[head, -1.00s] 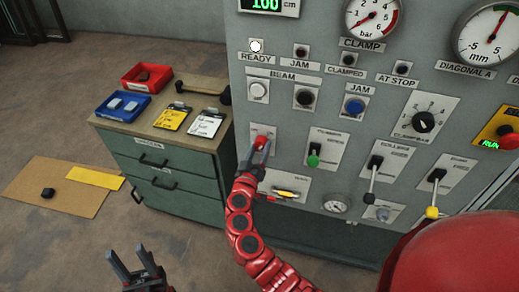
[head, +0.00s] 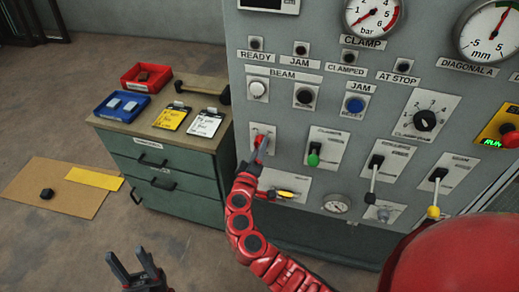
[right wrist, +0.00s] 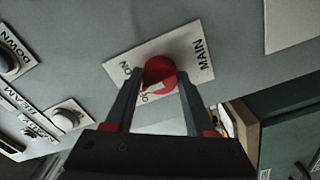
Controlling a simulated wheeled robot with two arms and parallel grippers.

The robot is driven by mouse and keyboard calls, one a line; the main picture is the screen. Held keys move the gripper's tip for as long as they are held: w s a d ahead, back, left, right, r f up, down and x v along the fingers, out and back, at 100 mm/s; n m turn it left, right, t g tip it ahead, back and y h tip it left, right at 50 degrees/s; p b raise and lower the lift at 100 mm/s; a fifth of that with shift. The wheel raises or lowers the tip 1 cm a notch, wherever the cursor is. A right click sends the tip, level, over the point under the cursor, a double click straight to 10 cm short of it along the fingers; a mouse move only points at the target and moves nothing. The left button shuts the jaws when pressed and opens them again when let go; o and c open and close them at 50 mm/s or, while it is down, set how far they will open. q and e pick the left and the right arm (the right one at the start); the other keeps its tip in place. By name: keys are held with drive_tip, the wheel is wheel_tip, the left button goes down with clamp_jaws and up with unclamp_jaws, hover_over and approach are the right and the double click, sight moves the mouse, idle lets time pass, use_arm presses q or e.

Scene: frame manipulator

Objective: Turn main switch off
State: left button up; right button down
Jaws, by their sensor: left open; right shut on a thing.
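The main switch is a red knob (right wrist: 160,70) on a white plate marked MAIN and ON in the right wrist view. In the head view the red knob (head: 261,141) sits at the left edge of the grey panel. My right gripper (right wrist: 160,88) is shut on it, one finger on each side. In the head view my right gripper (head: 256,154) reaches up to the knob and partly covers its plate. My left gripper (head: 134,264) is open and empty, low over the floor, away from the panel.
The grey panel (head: 284,190) carries buttons, levers and gauges. The READY lamp (head: 256,43) and the display (head: 268,4) are dark; the RUN sign (head: 491,143) glows green. A green drawer cabinet (head: 185,185) stands left, with red and blue bins on top.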

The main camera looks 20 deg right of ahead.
drive_tip(key=shift+n+p, duration=0.45)
drive_tip(key=shift+n, duration=2.35)
drive_tip(key=shift+c, duration=1.2)
unclamp_jaws()
drive_tip(key=shift+s+a, duration=0.1)
drive_tip(key=b+v, duration=0.5)
drive_tip(key=v, duration=1.2)
drive_tip(key=shift+a, duration=0.1)
